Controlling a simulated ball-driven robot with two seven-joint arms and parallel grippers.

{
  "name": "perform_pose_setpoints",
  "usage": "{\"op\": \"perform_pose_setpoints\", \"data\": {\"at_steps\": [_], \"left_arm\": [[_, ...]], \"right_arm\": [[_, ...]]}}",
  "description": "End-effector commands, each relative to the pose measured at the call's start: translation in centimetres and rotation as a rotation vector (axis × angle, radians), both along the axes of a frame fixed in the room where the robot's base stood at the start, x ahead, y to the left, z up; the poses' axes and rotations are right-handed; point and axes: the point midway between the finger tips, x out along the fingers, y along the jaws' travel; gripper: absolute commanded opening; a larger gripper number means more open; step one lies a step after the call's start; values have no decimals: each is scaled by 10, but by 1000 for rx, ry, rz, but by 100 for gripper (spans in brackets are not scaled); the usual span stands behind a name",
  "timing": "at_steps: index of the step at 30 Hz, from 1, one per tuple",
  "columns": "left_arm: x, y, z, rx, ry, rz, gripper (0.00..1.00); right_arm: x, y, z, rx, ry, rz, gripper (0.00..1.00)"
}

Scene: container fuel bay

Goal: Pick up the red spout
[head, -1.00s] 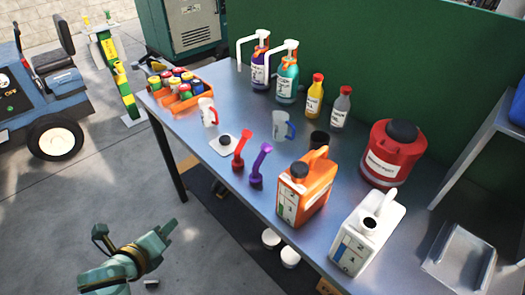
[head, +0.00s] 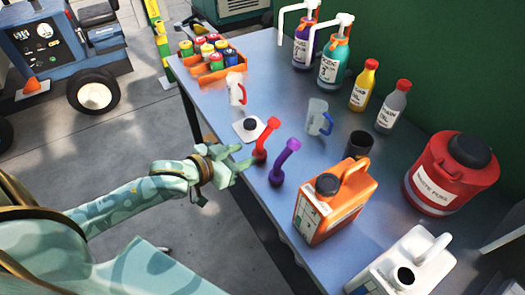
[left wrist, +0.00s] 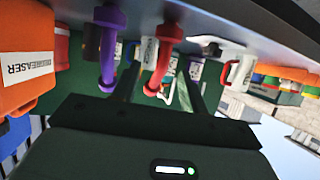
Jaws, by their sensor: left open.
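The red spout (head: 265,139) stands on the table near its front edge, slightly tilted. A purple spout (head: 284,162) stands just right of it. My left gripper (head: 241,164) is open at the table's front edge, just left of the red spout, with its fingers pointing towards it. In the left wrist view, which is upside down, the red spout (left wrist: 162,62) shows between my two spread fingers, and the purple spout (left wrist: 108,45) is outside them on the left. In the head view I cannot tell whether a finger touches the red spout. My right gripper is not in view.
A white pad with a black cap (head: 249,127) lies behind the red spout. A clear jug (head: 318,118), black cup (head: 358,145) and orange canister (head: 335,208) stand to the right. An orange crate of cans (head: 212,70) is at the far left.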

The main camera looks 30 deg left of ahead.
Motion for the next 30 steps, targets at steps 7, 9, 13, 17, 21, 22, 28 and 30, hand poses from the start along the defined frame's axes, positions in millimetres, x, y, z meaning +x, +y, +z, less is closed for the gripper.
{"op": "perform_pose_setpoints", "data": {"at_steps": [7,9,13,17,21,22,28,30], "left_arm": [[40,-13,-19,0,0,1,43],[43,-14,-20,1,0,0,43],[56,-15,-27,3,0,0,43],[77,-18,-36,2,0,0,43],[90,-23,-41,3,0,0,43],[91,-23,-41,3,0,0,43],[91,-23,-40,4,0,-2,43],[91,-23,-40,4,0,-2,27]], "right_arm": [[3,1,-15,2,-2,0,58],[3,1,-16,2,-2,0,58],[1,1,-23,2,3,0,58],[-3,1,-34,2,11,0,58],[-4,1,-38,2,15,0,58],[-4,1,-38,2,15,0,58],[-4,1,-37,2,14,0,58],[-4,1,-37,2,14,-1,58]]}}
